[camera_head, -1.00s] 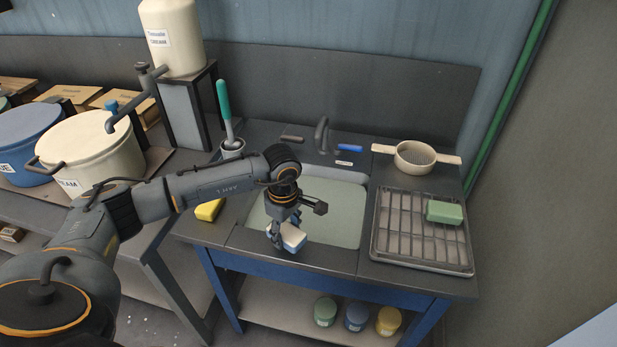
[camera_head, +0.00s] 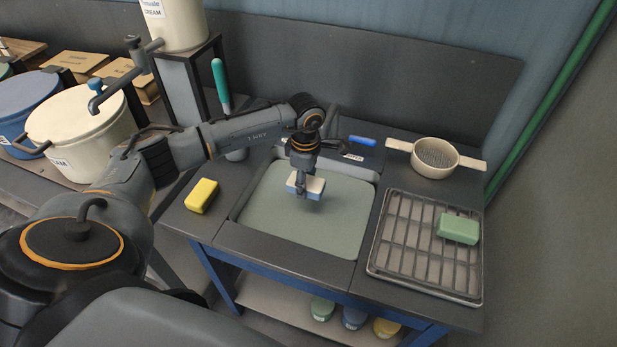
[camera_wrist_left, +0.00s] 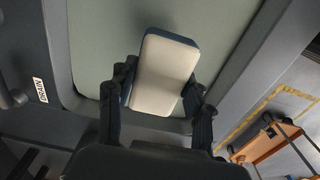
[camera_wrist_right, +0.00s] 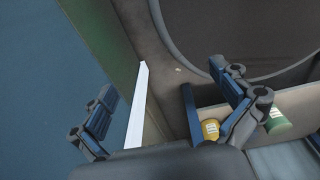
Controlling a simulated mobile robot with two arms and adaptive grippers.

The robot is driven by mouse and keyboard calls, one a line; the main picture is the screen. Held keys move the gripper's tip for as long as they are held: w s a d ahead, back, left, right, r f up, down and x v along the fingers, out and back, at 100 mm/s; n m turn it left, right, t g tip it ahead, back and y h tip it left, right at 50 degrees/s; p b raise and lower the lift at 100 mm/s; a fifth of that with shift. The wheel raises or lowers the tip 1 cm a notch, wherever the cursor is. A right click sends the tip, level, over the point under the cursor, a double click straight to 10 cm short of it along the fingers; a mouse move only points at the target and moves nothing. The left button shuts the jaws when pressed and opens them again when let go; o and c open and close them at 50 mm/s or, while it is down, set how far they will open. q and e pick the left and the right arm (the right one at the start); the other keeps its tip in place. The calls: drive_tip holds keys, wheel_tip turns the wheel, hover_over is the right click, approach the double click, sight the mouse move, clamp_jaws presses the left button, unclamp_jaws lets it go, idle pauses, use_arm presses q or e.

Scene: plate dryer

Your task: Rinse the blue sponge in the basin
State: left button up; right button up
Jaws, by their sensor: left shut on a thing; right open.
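The blue sponge (camera_head: 315,184), blue with a cream-white face, is held in my left gripper (camera_head: 303,190) over the basin. The basin (camera_head: 270,222) is sunk in the dark counter and shows a flat grey-green surface. In the left wrist view the sponge (camera_wrist_left: 164,76) sits between the two fingers, its pale face toward the camera. I cannot tell from these frames whether it touches the basin's surface. My right gripper (camera_wrist_right: 165,112) shows only in its own wrist view, open and empty, well away from the sponge.
A yellow sponge (camera_head: 202,195) lies on the counter left of the basin. A green sponge (camera_head: 459,229) lies on the drying rack (camera_head: 404,269) at the right. A strainer (camera_head: 435,157) sits behind the rack. The faucet is partly hidden behind my left arm.

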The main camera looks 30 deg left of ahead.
use_arm(q)
wheel_tip(320, 180, down, 2)
drive_tip(key=shift+w+f+b, duration=0.1)
drive_tip(key=shift+w+b, duration=0.05)
drive_tip(key=shift+b, duration=0.3)
wheel_tip(320, 180, down, 10)
drive_tip(key=b, duration=0.8)
drive_tip(key=shift+f, duration=0.1)
drive_tip(key=shift+f+b, duration=0.85)
use_arm(e)
wheel_tip(320, 180, down, 11)
drive_tip(key=w, duration=0.1)
drive_tip(key=shift+a, duration=0.2)
drive_tip(key=shift+r, duration=0.1)
use_arm(q)
drive_tip(key=shift+w, duration=0.15)
use_arm(e)
drive_tip(key=shift+w+d, duration=0.1)
